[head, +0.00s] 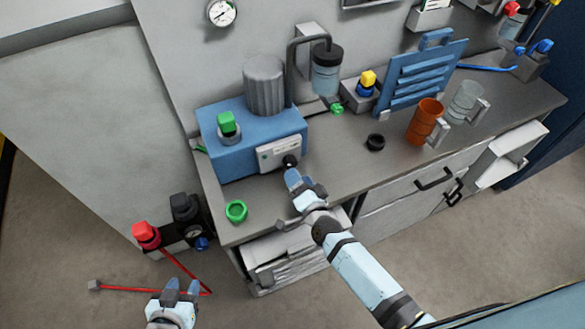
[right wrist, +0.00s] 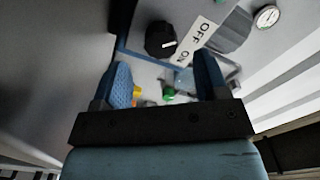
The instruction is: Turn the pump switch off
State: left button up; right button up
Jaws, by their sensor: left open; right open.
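The pump is a blue box (head: 228,155) with a grey ribbed cylinder (head: 264,85) on top, at the left end of the bench. Its pale front plate (head: 272,156) carries a black switch knob (head: 290,161). In the right wrist view the knob (right wrist: 160,40) has a white mark, beside an OFF/ON label (right wrist: 196,42); I cannot tell which word it points to. My right gripper (head: 293,177) is just in front of the knob, open; its fingers (right wrist: 164,82) appear empty and apart from the knob. My left gripper (head: 180,289) is open, low at the left, away from the pump.
A green cap (head: 236,211) and a black ring (head: 375,142) lie on the grey bench (head: 340,160). An orange mug (head: 425,122), a clear mug (head: 466,102) and a blue rack (head: 420,75) stand to the right. A red-knobbed fitting (head: 146,236) is on the cabinet's left side.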

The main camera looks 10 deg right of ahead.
jog(key=s+d+b, duration=0.1)
jog(key=s, duration=0.7)
jog(key=shift+d, duration=0.3)
jog(key=shift+s, duration=0.1)
